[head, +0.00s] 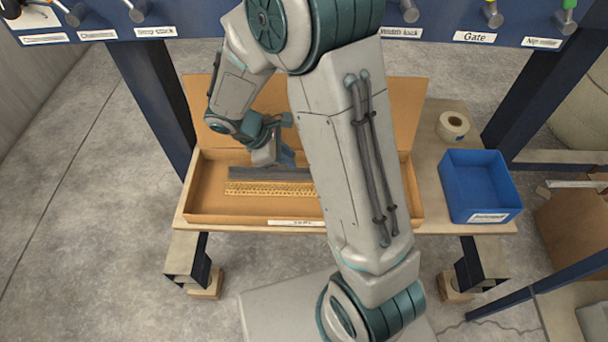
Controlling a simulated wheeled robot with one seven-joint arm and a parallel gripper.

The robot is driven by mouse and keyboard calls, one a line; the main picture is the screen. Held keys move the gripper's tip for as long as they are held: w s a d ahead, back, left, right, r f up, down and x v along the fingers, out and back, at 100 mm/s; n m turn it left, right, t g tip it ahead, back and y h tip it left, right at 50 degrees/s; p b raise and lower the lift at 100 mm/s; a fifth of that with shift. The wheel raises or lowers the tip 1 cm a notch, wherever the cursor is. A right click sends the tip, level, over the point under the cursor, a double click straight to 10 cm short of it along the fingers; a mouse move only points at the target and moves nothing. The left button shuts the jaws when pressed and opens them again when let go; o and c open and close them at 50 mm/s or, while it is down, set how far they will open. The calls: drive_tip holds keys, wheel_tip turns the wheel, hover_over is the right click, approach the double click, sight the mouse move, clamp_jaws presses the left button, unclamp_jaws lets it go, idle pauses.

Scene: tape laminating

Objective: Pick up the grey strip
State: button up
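The grey strip (240,173) is long and dark and lies across the open shallow cardboard box (199,199). Its right part is hidden behind my arm. A yellow, speckled strip (250,188) lies parallel to it on the near side. My gripper (284,160) points down into the box at the grey strip, close to or touching it. The fingers are small and partly covered, so I cannot tell whether they are open or closed on the strip.
A blue bin (480,185) stands at the right end of the table, with a roll of tape (452,125) behind it. The box's raised lid (405,105) stands behind my gripper. Blue posts (152,85) and a labelled rail (330,32) frame the table.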

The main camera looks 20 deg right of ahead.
sight(304, 168)
drive_tip(key=shift+b+x, duration=1.05)
drive_tip(key=shift+x, duration=2.1)
drive_tip(key=shift+d+r, duration=0.1)
clamp_jaws()
